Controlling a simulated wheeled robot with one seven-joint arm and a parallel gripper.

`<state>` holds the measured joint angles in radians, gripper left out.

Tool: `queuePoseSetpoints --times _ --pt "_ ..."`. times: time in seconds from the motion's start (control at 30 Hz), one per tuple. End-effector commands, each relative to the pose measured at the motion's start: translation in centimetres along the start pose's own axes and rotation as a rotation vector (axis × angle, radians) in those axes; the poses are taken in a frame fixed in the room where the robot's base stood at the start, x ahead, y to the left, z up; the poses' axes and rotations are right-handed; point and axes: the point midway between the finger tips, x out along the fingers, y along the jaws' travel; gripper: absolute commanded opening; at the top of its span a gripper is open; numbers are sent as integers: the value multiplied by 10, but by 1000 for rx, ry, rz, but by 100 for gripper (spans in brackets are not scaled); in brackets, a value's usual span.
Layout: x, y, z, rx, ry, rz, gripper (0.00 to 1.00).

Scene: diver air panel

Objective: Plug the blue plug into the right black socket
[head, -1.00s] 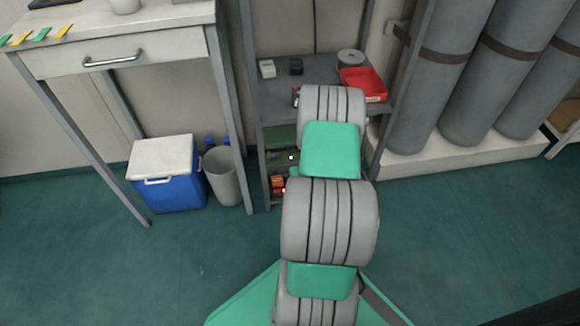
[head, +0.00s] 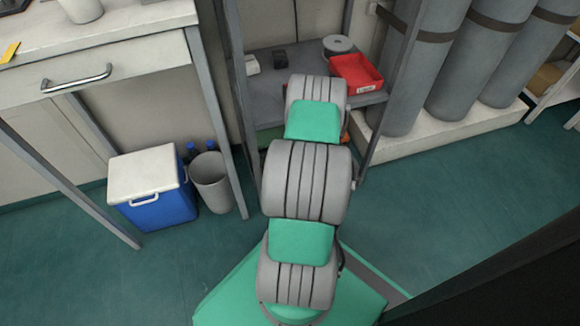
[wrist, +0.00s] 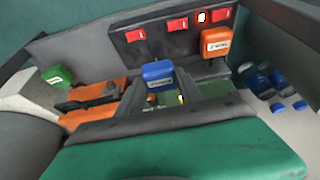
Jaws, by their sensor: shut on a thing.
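The blue plug (wrist: 158,70) has a pale label and shows near the middle of the wrist view. My gripper (wrist: 160,88) is shut on it, with dark fingers on either side. The plug is in front of a dark panel (wrist: 160,48) with red rocker switches; I cannot tell whether it touches the panel. An orange plug (wrist: 214,42) with a white label sits at the panel's right part. A green plug (wrist: 55,75) is at the left. I cannot make out the right black socket. In the head view my arm hides the gripper and the plug.
In the head view a shelf rack (head: 265,92) holds a red tray (head: 356,72) and a grey roll (head: 338,46). Grey cylinders (head: 455,70) stand to its right. A blue cooler (head: 155,190) and a bin (head: 211,183) stand left. Orange items (wrist: 92,95) lie left in the wrist view.

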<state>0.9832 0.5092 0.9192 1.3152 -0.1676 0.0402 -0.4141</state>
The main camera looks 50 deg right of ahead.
Motion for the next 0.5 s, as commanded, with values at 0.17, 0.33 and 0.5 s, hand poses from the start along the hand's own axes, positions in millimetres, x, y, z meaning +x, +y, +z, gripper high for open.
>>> queuePoseSetpoints --times 0.17,0.33,0.5 --pt "1 22 1 3 1 1 0" --pt "12 33 7 3 -2 0 0" --pt "25 33 12 3 -1 1 0"
